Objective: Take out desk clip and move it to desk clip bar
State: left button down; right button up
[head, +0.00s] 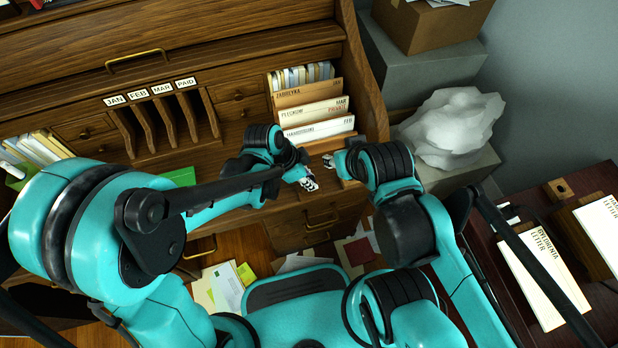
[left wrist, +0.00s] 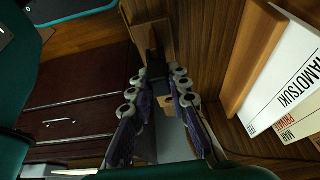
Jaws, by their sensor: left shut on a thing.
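My left gripper (head: 309,183) is at the right end of the wooden desk, in front of the folder rack. In the left wrist view its two fingers are closed in on a small dark thing (left wrist: 157,62), which looks like the desk clip. It lies between the fingertips, against a wooden piece (left wrist: 150,36) that may be the desk clip bar; I cannot tell whether they touch. My right gripper (head: 328,161) is just beyond the left one, near the desk's right side. It is too small to tell whether it is open or shut.
A rack of labelled folders (head: 316,112) stands just behind the grippers. Small drawers and slots marked JAN to PAID (head: 165,115) line the desk. Papers (head: 225,285) lie on the floor below. A dark table with letter trays (head: 545,270) is at right.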

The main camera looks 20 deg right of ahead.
pick_arm(q)
jog(key=shift+f, duration=0.2)
jog(key=c, duration=1.4)
grip_release()
jog(key=shift+o, duration=0.2)
jog(key=shift+r, duration=0.1)
jog(key=v, duration=1.2)
jog(key=s+a+r+n+t+y, duration=0.1)
jog(key=a+n+t+y, duration=0.1)
jog(key=a+n, duration=0.6)
jog(key=s+a+r+n+t+y, duration=0.2)
jog(key=a+n+t, duration=0.3)
jog(key=a+n, duration=0.4)
jog(key=a, duration=0.7)
jog(key=shift+s+a+n, duration=0.2)
jog(key=shift+a+n, duration=0.05)
jog(key=shift+n, duration=0.05)
